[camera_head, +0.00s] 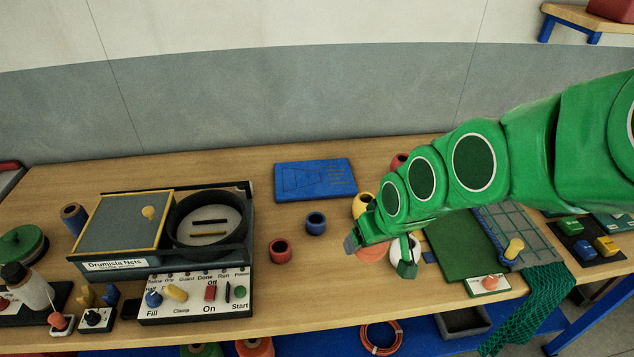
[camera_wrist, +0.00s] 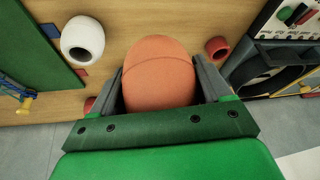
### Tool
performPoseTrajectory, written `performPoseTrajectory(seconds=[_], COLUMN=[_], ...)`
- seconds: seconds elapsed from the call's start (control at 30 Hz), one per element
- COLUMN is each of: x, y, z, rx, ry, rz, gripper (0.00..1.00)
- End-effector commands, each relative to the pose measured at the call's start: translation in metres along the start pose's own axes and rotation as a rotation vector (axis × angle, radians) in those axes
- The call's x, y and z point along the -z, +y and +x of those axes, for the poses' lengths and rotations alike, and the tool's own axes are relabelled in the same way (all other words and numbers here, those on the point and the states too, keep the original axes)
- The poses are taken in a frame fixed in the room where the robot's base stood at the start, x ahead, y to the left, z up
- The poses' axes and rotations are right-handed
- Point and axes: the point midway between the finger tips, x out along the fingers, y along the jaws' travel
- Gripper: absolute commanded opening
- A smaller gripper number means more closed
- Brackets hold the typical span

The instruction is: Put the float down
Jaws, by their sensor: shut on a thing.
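The float is a smooth orange rounded body (camera_wrist: 160,78) with a faint seam, between the two grey fingers of my gripper (camera_wrist: 159,88) in the wrist view. My gripper is shut on it, with a finger on each side. In the head view the float (camera_head: 371,254) shows only in part below my gripper (camera_head: 362,240), over the front middle of the table (camera_head: 330,275). I cannot tell whether its underside touches the wood.
A white hollow piece (camera_head: 407,266) stands close right of the float. Red (camera_head: 280,251) and blue (camera_head: 316,223) hollow pieces stand to the left, with bare wood around them. A green mat (camera_head: 462,250) lies right; a control panel (camera_head: 195,296) stands left.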

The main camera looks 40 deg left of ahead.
Motion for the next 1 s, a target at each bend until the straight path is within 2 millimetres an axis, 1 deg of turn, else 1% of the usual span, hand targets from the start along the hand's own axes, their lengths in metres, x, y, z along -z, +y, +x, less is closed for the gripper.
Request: performPoseTrajectory(seconds=[0.03, 0.2, 0.33, 0.5, 0.73, 1.0], x=[0.010, 0.043, 0.068, 0.101, 0.144, 0.193], y=[0.006, 0.023, 0.033, 0.041, 0.043, 0.034], z=[0.003, 0.012, 0.019, 0.028, 0.044, 0.065], rx=[-0.006, -0.024, -0.036, -0.046, -0.055, -0.057], ry=[0.001, 0.006, 0.008, 0.009, 0.010, 0.010], rz=[0.014, 0.055, 0.079, 0.102, 0.120, 0.121], gripper=[0.47, 0.47, 0.46, 0.46, 0.46, 0.46])
